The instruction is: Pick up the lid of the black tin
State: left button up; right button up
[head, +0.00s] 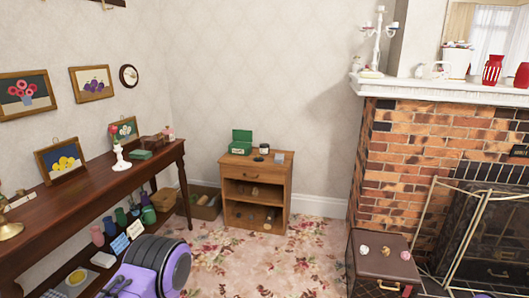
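A small dark tin with a pale label (264,149) stands on top of the wooden cabinet (256,176) against the back wall. A flat dark disc (258,158), which looks like its lid, lies on the cabinet top just in front of it. The disc is apart from the tin, and both are too small to show detail. A purple and black part of my own arm shows at the bottom left, far from the cabinet. I make out neither gripper's fingers in this view.
An open green box (241,141) and a grey card (280,157) share the cabinet top. A long dark table (90,198) runs along the left wall. A brown chest (381,262) and the fireplace screen (455,225) are at right. Carpet (255,262) is clear between.

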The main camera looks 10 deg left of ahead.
aim_at(258, 159)
jog(key=k, duration=0.25)
jog(key=u, duration=1.25)
jog(key=i, duration=3.1)
jog(key=z, duration=1.5)
jog(key=i, duration=0.95)
jog(key=z, duration=0.8)
